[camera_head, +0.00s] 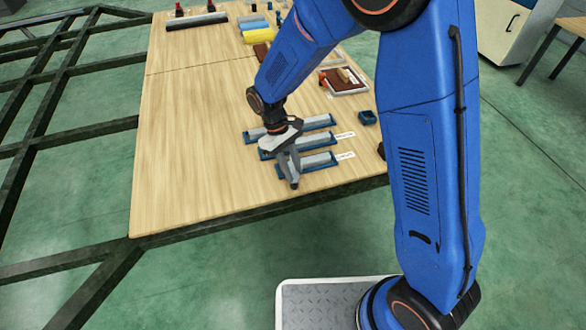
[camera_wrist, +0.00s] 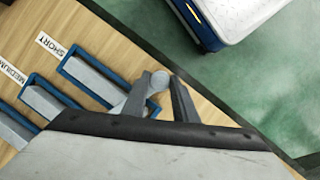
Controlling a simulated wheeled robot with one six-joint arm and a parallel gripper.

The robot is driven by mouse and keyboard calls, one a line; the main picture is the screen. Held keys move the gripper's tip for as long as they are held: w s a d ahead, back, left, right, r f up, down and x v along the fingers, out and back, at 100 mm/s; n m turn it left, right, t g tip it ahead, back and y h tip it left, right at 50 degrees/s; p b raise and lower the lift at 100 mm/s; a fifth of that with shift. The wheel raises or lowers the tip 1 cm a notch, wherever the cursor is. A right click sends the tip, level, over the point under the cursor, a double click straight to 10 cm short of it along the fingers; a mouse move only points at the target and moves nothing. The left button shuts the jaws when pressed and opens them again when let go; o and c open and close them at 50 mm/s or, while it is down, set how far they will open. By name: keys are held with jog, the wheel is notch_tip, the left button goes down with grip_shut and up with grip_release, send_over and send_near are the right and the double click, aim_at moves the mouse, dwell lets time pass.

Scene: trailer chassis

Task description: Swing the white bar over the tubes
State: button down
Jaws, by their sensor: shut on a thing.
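My gripper (camera_head: 294,184) is over the near end of the three blue trays on the table, with its fingers pointing down. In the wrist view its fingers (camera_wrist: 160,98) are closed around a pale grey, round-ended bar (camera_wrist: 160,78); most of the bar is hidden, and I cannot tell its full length. Grey tubes lie in the short tray (camera_wrist: 67,67) and the medium tray (camera_wrist: 35,118). In the head view the far tray (camera_head: 318,121) also holds a grey piece.
The wooden table (camera_head: 190,150) is clear on its left. A small blue box (camera_head: 367,117), a brown-filled tray (camera_head: 345,82) and several coloured items stand farther back. Dark chassis beams (camera_head: 70,130) run along the left and under the front edge.

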jog(key=shift+n+t+h, duration=0.3)
jog(key=shift+n+t, duration=0.2)
jog(key=shift+n, duration=1)
jog(key=c, duration=1.4)
grip_release()
jog(key=shift+c, duration=0.2)
jog(key=shift+a, duration=0.1)
jog(key=v, duration=1.7)
jog(key=shift+s+a+r, duration=0.1)
